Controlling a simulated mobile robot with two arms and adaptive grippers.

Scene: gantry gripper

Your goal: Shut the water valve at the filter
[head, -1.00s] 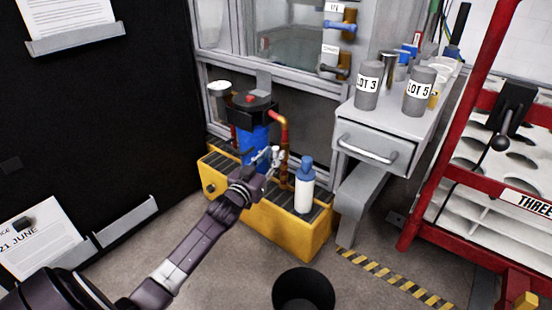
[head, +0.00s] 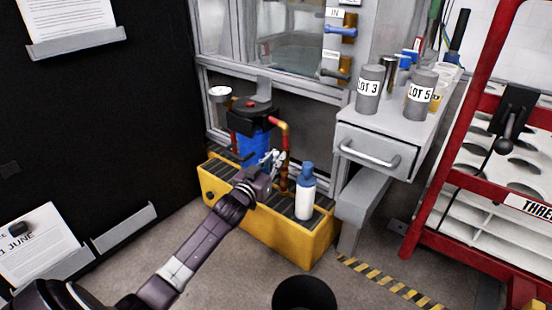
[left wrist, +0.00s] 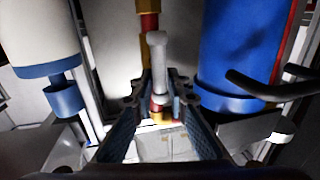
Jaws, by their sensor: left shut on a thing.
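The water filter has a blue housing (head: 252,147) under a black head (head: 254,117). A copper and brass pipe (head: 286,150) comes down on its right side. The valve's grey lever (left wrist: 157,58) stands in front of this pipe in the left wrist view. My left gripper (head: 273,160) is at the pipe, right of the blue housing. In the left wrist view its fingers (left wrist: 160,100) are shut on the lever, one on each side. The valve body is mostly hidden behind the fingers. My right gripper is not in view.
A white bottle with a blue cap (head: 305,192) stands close right of the gripper on the yellow grated stand (head: 225,190). A black bin (head: 303,292) is on the floor in front. A grey drawer cabinet (head: 374,150) and red rack (head: 455,140) stand to the right.

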